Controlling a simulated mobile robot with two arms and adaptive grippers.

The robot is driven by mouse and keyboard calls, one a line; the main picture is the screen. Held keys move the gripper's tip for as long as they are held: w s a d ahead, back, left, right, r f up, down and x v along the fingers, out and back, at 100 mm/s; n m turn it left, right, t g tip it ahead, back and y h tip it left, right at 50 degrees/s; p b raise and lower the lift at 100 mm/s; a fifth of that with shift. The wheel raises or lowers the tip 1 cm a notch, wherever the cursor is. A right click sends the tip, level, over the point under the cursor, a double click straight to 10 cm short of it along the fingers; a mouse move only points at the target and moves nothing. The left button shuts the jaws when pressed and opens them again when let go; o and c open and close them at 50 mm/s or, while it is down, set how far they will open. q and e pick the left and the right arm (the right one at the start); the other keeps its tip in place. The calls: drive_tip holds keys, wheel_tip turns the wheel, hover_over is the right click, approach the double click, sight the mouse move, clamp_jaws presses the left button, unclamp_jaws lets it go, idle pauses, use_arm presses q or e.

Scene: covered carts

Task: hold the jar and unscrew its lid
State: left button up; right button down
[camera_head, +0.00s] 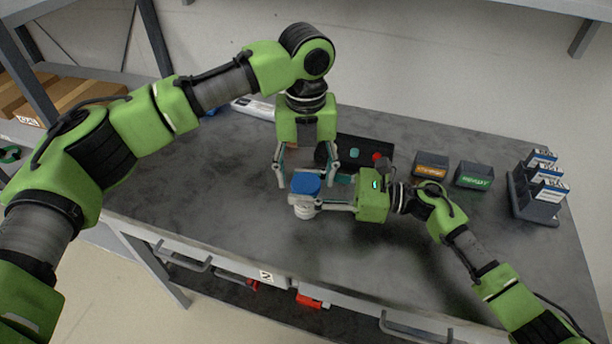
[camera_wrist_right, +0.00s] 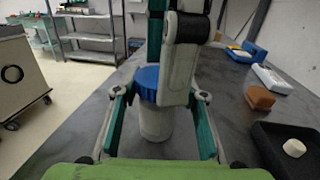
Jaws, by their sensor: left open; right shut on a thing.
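The jar has a blue lid (camera_head: 306,183) and a pale body (camera_head: 301,211). It stands upright near the middle of the grey workbench (camera_head: 200,190). My right gripper (camera_head: 318,207) comes in low from the right and is shut on the jar body. In the right wrist view the jar body (camera_wrist_right: 156,123) is between its fingers, with the blue lid (camera_wrist_right: 146,80) above. My left gripper (camera_head: 306,177) points down over the jar, open, with its fingers on either side of the lid. Its near finger hides part of the lid in the wrist view.
A black tray (camera_head: 372,145) lies behind the grippers. To the right stand an orange-labelled bin (camera_head: 430,166), a green-labelled bin (camera_head: 474,176) and a rack (camera_head: 531,206) of labelled items. A brown block (camera_wrist_right: 260,98) lies on the bench. The front left bench area is clear.

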use_arm(q)
wheel_tip(320, 180, up, 4)
drive_tip(key=shift+f, duration=0.2)
use_arm(e)
drive_tip(key=c, duration=1.2)
unclamp_jaws()
